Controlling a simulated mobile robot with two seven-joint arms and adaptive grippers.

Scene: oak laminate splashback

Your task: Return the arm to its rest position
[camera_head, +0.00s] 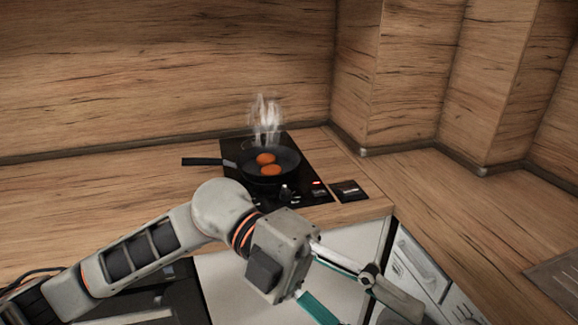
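My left arm (150,252) reaches in from the left across the front of the counter. My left gripper (362,304) hangs at the lower middle, in front of the counter edge. Its two fingers, with teal strips, are spread apart, and nothing shows between them. The lower finger runs out of the bottom of the picture. My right arm and gripper are not in view.
A black pan (286,158) with two orange-brown round pieces (266,159) stands steaming on the black hob (310,190), its handle (200,161) pointing left. A red light glows on the hob. A small black item (349,191) lies beside it.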

